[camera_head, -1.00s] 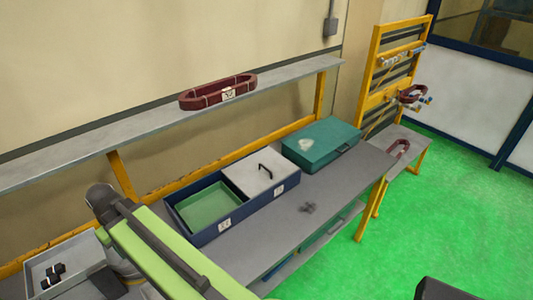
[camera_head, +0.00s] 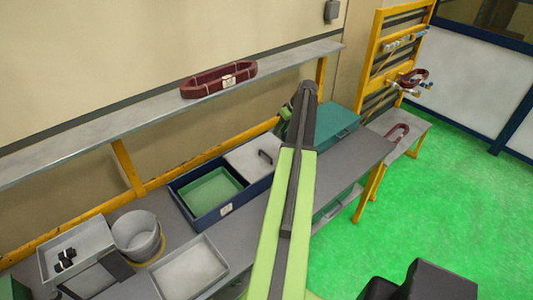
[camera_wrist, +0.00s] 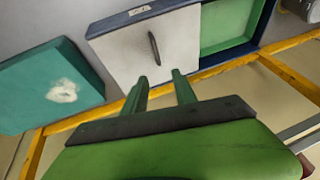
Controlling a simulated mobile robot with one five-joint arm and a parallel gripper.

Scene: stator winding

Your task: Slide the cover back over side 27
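The blue two-sided box (camera_head: 207,219) stands on the grey bench. Its pale grey cover (camera_head: 240,160) with a dark handle (camera_head: 265,155) lies over the right side. The left side is open and shows a green inside (camera_head: 212,190). In the wrist view the cover (camera_wrist: 125,55) and its handle (camera_wrist: 153,47) lie ahead of my gripper (camera_wrist: 160,76). The two green fingers are apart with nothing between them, and not around the handle. A label (camera_head: 226,209) is on the open side, another (camera_wrist: 139,10) on the covered side; I cannot read the numbers. My arm hides the box's right end.
A teal case (camera_head: 337,125) stands right of the box, partly behind my arm. A bucket (camera_head: 137,232), a grey tray (camera_head: 190,268) and a bin of dark pieces (camera_head: 85,240) are at left. A dark red coil (camera_head: 217,80) lies on the shelf above.

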